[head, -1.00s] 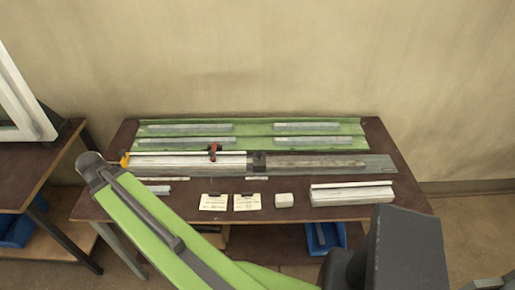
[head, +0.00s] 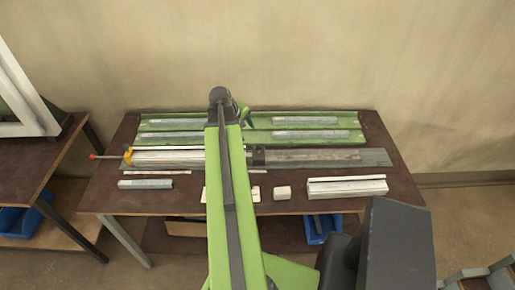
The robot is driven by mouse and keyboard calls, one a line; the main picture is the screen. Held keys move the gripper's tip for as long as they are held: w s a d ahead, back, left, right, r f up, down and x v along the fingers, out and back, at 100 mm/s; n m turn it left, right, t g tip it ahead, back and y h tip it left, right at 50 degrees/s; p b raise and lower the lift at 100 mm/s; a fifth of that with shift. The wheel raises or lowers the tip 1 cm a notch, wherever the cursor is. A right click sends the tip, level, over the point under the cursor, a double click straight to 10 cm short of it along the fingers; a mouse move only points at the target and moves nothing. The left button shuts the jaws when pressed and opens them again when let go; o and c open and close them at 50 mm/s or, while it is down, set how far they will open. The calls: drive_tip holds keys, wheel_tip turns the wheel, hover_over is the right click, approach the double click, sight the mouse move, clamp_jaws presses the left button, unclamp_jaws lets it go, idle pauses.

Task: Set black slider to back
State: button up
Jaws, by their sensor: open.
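The black slider (head: 258,156) is a small dark block on the long grey clamp rail (head: 345,158), near its middle, just right of my raised arm. Left of it, a pale profile (head: 165,158) lies along the rail, with a yellow clamp end (head: 128,156) and a red-tipped screw (head: 94,156) at the far left. My arm stands upright in front of the bench and hides part of the rail. A small green and dark part of it shows beside its top end. My gripper cannot be made out; my arm hides that area.
Behind the rail a green rack (head: 355,120) holds several grey profiles. In front lie a grey profile (head: 145,184), a small white block (head: 282,193) and a larger white profile (head: 347,187). The brown bench (head: 105,190) is clear at its front left. A second table (head: 30,170) stands left.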

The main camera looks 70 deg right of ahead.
sight(257, 146)
drive_tip(key=b+x, duration=1.3)
drive_tip(key=x, duration=0.2)
drive_tip(key=shift+d+f, duration=0.15)
drive_tip(key=shift+f, duration=0.25)
drive_tip(key=shift+r, duration=0.1)
drive_tip(key=shift+w, duration=0.1)
clamp_jaws()
